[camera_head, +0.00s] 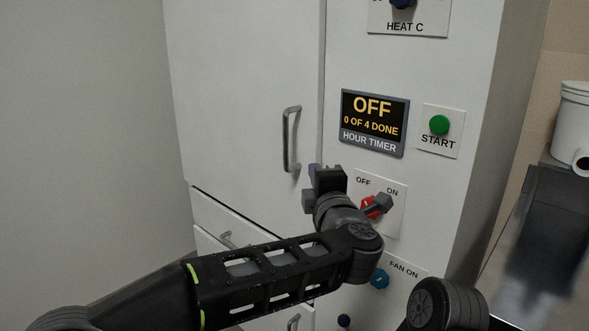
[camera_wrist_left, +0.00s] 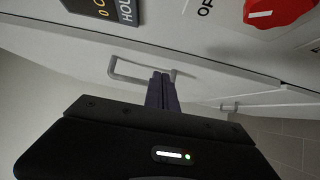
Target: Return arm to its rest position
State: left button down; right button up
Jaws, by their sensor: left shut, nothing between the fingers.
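My left arm comes in from the lower left in the head view and reaches toward the white cabinet front. My left gripper (camera_head: 314,172) is in front of the cabinet, just below and right of the tall door handle (camera_head: 290,139). Its purple fingers (camera_wrist_left: 162,92) are together and empty in the left wrist view, pointing toward the cabinet with the door handle (camera_wrist_left: 140,72) beyond them. I cannot tell the exact gap to the cabinet. My right gripper is not in view; a dark arm joint shows at the lower right.
A red OFF/ON knob (camera_head: 369,210) is close right of my left wrist, partly covered by a dark grey part. A blue fan knob (camera_head: 379,278), an hour timer (camera_head: 374,123) reading OFF and a green start button (camera_head: 439,125) are on the panel. Plain wall is at left.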

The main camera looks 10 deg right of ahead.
pick_arm(q)
jog(key=shift+s+d, duration=0.3)
jog(key=shift+d, duration=0.4)
